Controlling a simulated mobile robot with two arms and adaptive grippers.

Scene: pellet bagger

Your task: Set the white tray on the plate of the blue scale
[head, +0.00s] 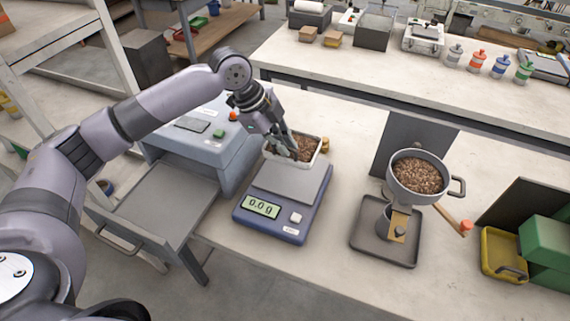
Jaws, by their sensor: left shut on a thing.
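The white tray (318,151) holds brown pellets and is just behind the far edge of the plate in the picture. My left gripper (290,149) is shut on the near left part of the tray, and its fingers hide part of the rim and pellets. I cannot tell whether the tray is lifted or touches the bench. My right gripper is not in view.
A pan of pellets (418,175) with a handle stands over a grey tray (375,253) to the right. A blue-grey machine (190,152) with buttons is left of the scale. A yellow bin (497,250) and green box are far right. Bench front is clear.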

